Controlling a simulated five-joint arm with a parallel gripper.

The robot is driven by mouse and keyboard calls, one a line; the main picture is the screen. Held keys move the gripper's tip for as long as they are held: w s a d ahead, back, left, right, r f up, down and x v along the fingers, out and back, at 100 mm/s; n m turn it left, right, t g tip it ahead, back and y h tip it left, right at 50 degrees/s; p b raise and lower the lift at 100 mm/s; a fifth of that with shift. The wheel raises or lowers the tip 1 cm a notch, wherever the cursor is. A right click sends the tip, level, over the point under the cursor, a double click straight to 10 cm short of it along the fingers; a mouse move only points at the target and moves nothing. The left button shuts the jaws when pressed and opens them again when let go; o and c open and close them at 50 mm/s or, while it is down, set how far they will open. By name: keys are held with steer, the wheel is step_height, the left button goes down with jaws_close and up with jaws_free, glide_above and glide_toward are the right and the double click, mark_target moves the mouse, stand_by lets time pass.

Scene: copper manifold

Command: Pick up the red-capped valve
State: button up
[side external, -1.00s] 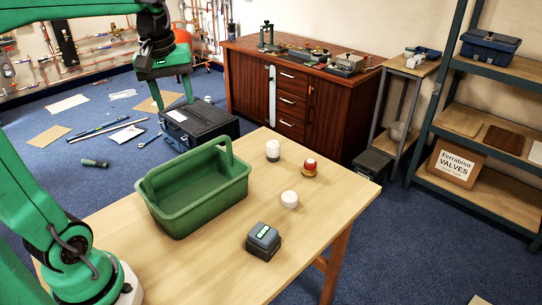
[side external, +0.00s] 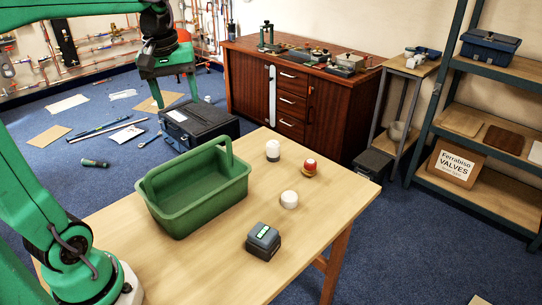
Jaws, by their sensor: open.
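The red-capped valve (side external: 310,167) stands upright on the wooden table, toward its far right side. It has a red top and a yellowish body. My gripper (side external: 178,96) hangs at the upper left, fingers pointing down, above and behind the green tote. It is open and empty, well apart from the valve. In this view it overlaps the floor and the black case behind the table.
The green tote (side external: 160,215) with a raised handle stands left of the valve. A white-and-grey cylinder (side external: 273,150), a white cap (side external: 289,199) and a dark grey box (side external: 263,242) stand near the valve. The table's right front area (side external: 330,205) is clear.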

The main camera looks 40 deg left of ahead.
steer(key=w+f+m, duration=0.2)
steer(key=w+m, duration=0.3)
steer(key=w, duration=0.6)
steer(key=m+g, duration=0.2)
steer(key=m, duration=1.1)
glide_above(310, 161)
steer(key=f, duration=1.8)
steer(key=shift+s+a+f, duration=0.1)
steer(key=shift+s+f, duration=0.15)
steer(key=shift+s, duration=0.05)
steer(key=shift+w+d+f+m, duration=0.2)
steer(key=shift+d+f+m, duration=0.1)
steer(key=shift+f+m, duration=0.2)
steer(key=shift+f, duration=1.25)
steer(key=shift+a+f, duration=0.1)
steer(key=shift+f, duration=2.5)
